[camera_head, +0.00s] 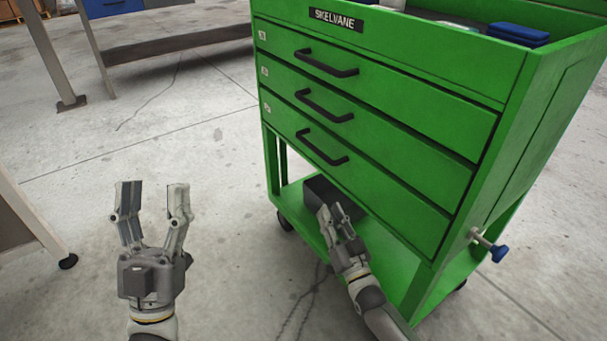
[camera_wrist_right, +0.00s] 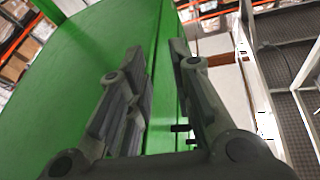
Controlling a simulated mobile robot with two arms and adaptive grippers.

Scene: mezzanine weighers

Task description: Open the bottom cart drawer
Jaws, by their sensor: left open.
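The green cart (camera_head: 505,130) has three drawers, all flush with its front. The bottom drawer (camera_head: 385,185) has a black bar handle (camera_head: 322,148). My right gripper (camera_head: 333,211) is below that handle, in front of the drawer's lower edge, and looks apart from the handle. In the right wrist view its fingers (camera_wrist_right: 157,65) are spread with green panel behind them and nothing clearly held. Small dark pieces (camera_wrist_right: 182,128) show by the right finger; I cannot tell what they are. My left gripper (camera_head: 153,190) is open and empty over the floor, left of the cart.
A dark bin (camera_head: 318,192) stands on the cart's lower shelf (camera_head: 298,208), partly behind my right gripper. A blue knob (camera_head: 499,253) sticks out at the cart's right side. A bench (camera_head: 180,42) stands at the back left.

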